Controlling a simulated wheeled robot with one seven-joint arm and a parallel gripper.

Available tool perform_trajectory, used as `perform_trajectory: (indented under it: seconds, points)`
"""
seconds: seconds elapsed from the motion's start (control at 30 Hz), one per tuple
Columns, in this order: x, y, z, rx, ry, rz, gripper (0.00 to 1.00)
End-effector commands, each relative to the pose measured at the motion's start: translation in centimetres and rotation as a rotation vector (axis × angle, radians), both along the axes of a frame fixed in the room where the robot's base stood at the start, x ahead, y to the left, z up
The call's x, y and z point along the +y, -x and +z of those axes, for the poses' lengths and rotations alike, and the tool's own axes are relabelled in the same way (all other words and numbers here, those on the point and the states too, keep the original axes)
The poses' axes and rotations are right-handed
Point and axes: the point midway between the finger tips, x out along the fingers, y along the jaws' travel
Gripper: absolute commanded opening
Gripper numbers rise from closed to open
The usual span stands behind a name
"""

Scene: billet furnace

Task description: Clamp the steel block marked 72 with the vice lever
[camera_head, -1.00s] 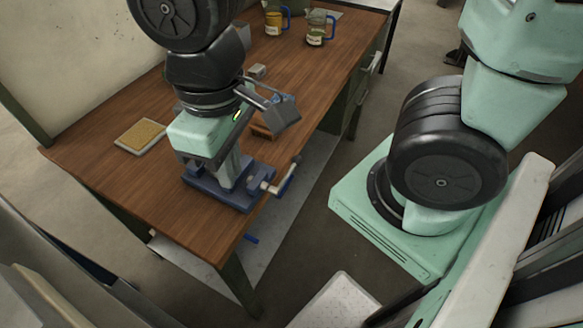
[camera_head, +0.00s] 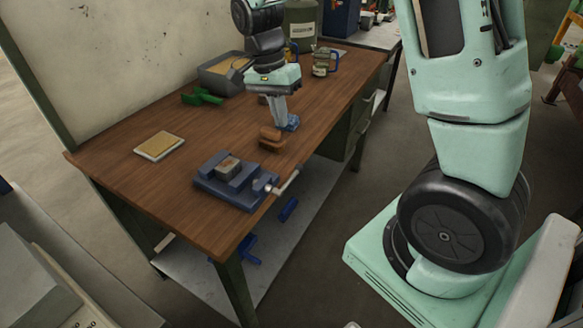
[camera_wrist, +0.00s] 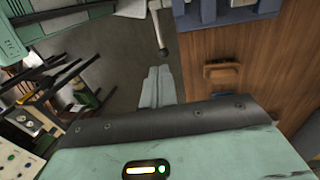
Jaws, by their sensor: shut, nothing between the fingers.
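The blue vice (camera_head: 222,187) sits near the front edge of the wooden workbench. A small steel block (camera_head: 228,166) sits between its jaws; its marking is too small to read, and I cannot tell how tightly it is held. The vice lever (camera_head: 286,182) sticks out on the right side, past the bench edge, tilted up to the right. In the wrist view, the vice (camera_wrist: 235,12) is at the top, with the lever (camera_wrist: 157,28) hanging left of it. My gripper (camera_head: 279,118) is shut and empty, behind the vice and apart from it. Its closed fingers (camera_wrist: 157,88) show in the wrist view.
A brown wooden piece (camera_head: 270,137) lies between the vice and my gripper. A yellow-topped pad (camera_head: 159,147) lies left, with a green tool (camera_head: 201,97), a grey bin (camera_head: 226,75) and a jar (camera_head: 322,62) farther back. The front left of the workbench (camera_head: 130,192) is clear.

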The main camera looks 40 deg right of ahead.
Motion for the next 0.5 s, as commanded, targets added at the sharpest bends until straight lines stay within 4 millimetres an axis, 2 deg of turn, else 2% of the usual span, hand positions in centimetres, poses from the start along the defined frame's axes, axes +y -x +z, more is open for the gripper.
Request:
perform_trajectory:
  seconds: [0.27,0.5]
  points:
    - [0.0,0.2,-0.9,0.002,-0.001,0.003,0.00]
    - [-0.3,1.1,-4.9,0.007,-0.001,0.002,0.00]
